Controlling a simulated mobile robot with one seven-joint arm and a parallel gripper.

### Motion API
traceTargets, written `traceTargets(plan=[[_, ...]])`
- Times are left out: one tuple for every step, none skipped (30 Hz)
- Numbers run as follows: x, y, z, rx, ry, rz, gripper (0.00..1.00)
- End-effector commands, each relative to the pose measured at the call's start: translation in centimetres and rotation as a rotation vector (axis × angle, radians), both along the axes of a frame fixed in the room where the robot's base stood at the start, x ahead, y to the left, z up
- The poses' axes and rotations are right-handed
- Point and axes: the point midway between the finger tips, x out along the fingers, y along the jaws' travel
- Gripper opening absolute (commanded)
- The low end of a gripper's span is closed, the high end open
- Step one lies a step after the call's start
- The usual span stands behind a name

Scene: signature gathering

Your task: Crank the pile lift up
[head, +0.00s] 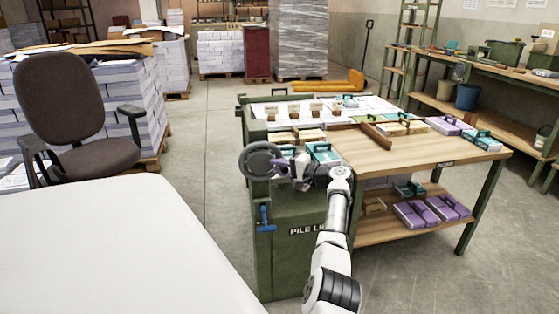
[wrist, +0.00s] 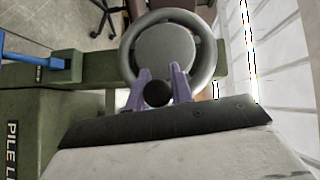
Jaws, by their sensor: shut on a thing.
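The pile lift (head: 290,235) is a green machine with a "PILE LIFT" label on its front. Its grey crank wheel (head: 260,161) stands at the upper left of the machine, and it also shows in the wrist view (wrist: 165,45). A dark round knob (wrist: 157,93) sits at the wheel's rim. My gripper (head: 283,163) is at the right side of the wheel, with its purple fingers on either side of the knob, shut on it. In the wrist view my gripper (wrist: 157,92) shows the knob between both fingertips.
A blue handle (head: 264,217) juts from the machine's left front. A wooden-topped table (head: 410,152) with coloured boxes stands to the right. An office chair (head: 75,115) and a white surface (head: 110,245) are at the left. Bare floor lies between chair and machine.

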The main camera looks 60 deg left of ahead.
Motion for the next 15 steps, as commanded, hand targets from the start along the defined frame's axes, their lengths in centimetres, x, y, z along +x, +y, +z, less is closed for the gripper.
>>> traceTargets(plan=[[-0.03, -0.01, -0.28, -0.004, -0.001, 0.000, 0.00], [-0.04, -0.01, -0.29, -0.004, -0.001, 0.000, 0.25], [-0.04, 0.00, -0.29, -0.004, -0.001, 0.000, 0.30], [-0.05, -0.01, -0.28, -0.004, -0.001, 0.001, 0.34], [-0.06, -0.01, -0.26, -0.004, -0.001, 0.002, 0.38], [-0.05, 0.00, -0.24, -0.003, -0.001, 0.002, 0.43], [-0.05, 0.00, -0.22, -0.003, -0.001, 0.002, 0.44], [-0.05, 0.00, -0.20, -0.003, -0.001, 0.002, 0.44], [-0.06, 0.00, -0.18, -0.003, -0.001, 0.002, 0.44], [-0.06, 0.00, -0.17, -0.003, -0.001, 0.002, 0.44], [-0.06, 0.00, -0.15, -0.003, -0.001, 0.002, 0.44], [-0.05, 0.01, -0.14, -0.002, -0.001, 0.002, 0.44], [-0.05, 0.01, -0.13, -0.002, -0.002, 0.002, 0.44], [-0.05, 0.00, -0.13, -0.002, -0.002, 0.002, 0.44], [-0.03, -0.05, -0.12, -0.002, -0.002, 0.002, 0.44]])
